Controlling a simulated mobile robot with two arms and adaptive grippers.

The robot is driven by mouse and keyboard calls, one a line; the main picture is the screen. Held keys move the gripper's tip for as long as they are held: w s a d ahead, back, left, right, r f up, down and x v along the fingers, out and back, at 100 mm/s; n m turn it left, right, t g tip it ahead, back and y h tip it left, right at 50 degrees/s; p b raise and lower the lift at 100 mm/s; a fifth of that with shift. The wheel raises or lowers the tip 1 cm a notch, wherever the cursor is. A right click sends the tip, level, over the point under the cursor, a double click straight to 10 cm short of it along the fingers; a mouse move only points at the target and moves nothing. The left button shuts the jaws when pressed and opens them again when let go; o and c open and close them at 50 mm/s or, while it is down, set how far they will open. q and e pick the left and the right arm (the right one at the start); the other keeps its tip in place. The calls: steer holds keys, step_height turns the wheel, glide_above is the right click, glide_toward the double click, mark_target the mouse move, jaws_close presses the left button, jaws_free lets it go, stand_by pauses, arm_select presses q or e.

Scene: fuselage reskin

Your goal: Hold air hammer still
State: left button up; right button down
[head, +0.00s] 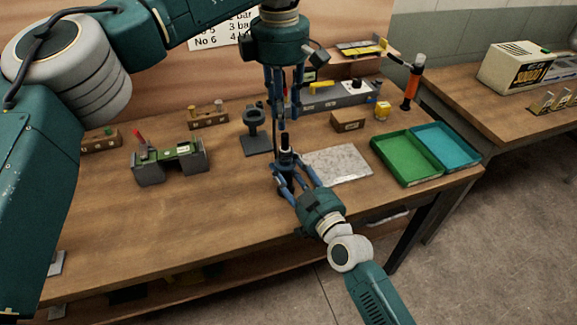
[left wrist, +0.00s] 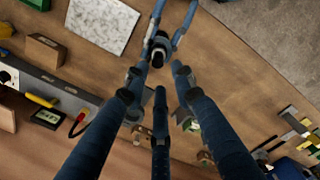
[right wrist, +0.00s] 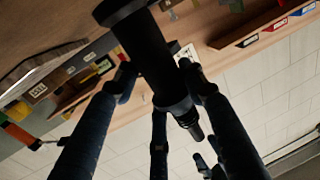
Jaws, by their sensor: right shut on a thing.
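The air hammer (head: 285,156) is a dark cylindrical tool, held roughly upright above the front middle of the bench. My right gripper (head: 290,176) is shut around its body. In the right wrist view the black hammer (right wrist: 150,60) runs between the fingers (right wrist: 158,80), its narrower end toward the lower right. My left gripper (head: 283,108) points down from above, over the hammer. In the left wrist view its fingers (left wrist: 157,85) are spread with nothing between them, and the hammer (left wrist: 158,52) shows nearly end-on beyond them.
A dark ring stand (head: 256,143) stands just behind and left of the hammer. A pale speckled plate (head: 340,164) lies to the right, before green (head: 401,159) and teal (head: 446,148) trays. A grey fixture with a green top (head: 170,160) sits left. The front left bench is clear.

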mark_target(282, 150)
arm_select(q)
steer(key=shift+s+a+f+n+t+h, duration=0.1)
steer(key=shift+f+n+t+h, duration=0.35)
steer(key=shift+f+n, duration=1.2)
steer(key=shift+a+f+n+t+h, duration=0.1)
steer(key=shift+f+n+t+h, duration=0.6)
steer(key=shift+n, duration=1.5)
steer(key=shift+s+f+n+t+h, duration=0.1)
steer(key=shift+f+n+t, duration=0.25)
steer(key=shift+f+n, duration=1.4)
steer(key=shift+r, duration=0.25)
jaws_close()
